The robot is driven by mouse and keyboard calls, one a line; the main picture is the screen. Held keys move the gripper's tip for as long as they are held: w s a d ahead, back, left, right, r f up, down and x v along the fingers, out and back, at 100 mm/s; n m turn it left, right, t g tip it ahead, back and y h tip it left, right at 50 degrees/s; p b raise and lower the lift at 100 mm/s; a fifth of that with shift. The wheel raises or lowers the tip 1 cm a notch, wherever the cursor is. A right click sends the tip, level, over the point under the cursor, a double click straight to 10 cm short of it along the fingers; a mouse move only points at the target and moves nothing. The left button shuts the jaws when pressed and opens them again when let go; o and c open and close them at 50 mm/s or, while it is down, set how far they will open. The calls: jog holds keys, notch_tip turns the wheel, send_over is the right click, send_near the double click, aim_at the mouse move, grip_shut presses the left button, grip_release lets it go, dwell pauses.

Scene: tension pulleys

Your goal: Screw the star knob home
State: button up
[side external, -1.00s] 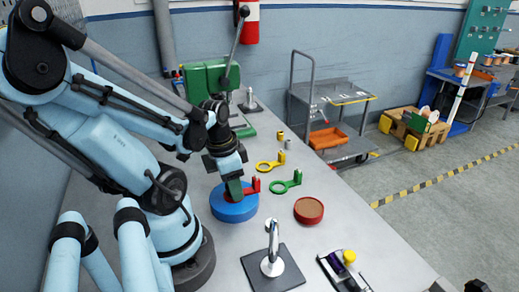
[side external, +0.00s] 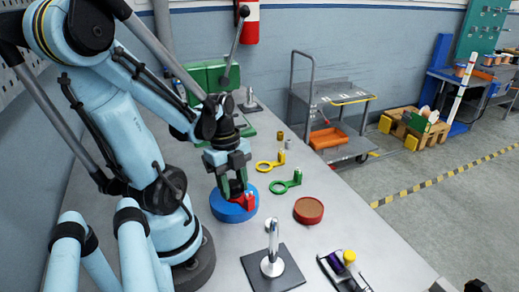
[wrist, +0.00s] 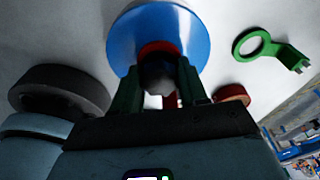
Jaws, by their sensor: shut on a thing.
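A blue round disc (side external: 222,213) lies on the bench under my gripper; it also fills the top middle of the wrist view (wrist: 130,40). A red part (side external: 248,200) sits on top of the disc. My gripper (side external: 234,192) points down over the disc. In the wrist view its two green fingers are shut on a dark rounded knob (wrist: 158,73), which sits at the red part. The knob's underside and thread are hidden, so I cannot tell how far it is seated.
A yellow ring part (side external: 267,166) and a green ring part (side external: 284,186) lie behind and right of the disc. A red-brown round block (side external: 308,210) lies to the right. A metal post on a dark plate (side external: 272,265) stands in front. A green machine (side external: 208,78) stands behind.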

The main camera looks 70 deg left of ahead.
jog(key=m, duration=0.2)
jog(key=shift+m, duration=0.3)
jog(key=o, duration=1.1)
jog(key=n, duration=0.5)
jog(key=n+t, duration=0.1)
jog(key=n, duration=0.5)
jog(key=shift+n+y, duration=0.3)
jog(key=shift+y, duration=0.1)
jog(key=n, duration=0.5)
jog(key=shift+y, duration=0.4)
jog(key=n+y, duration=0.1)
jog(key=n, duration=0.5)
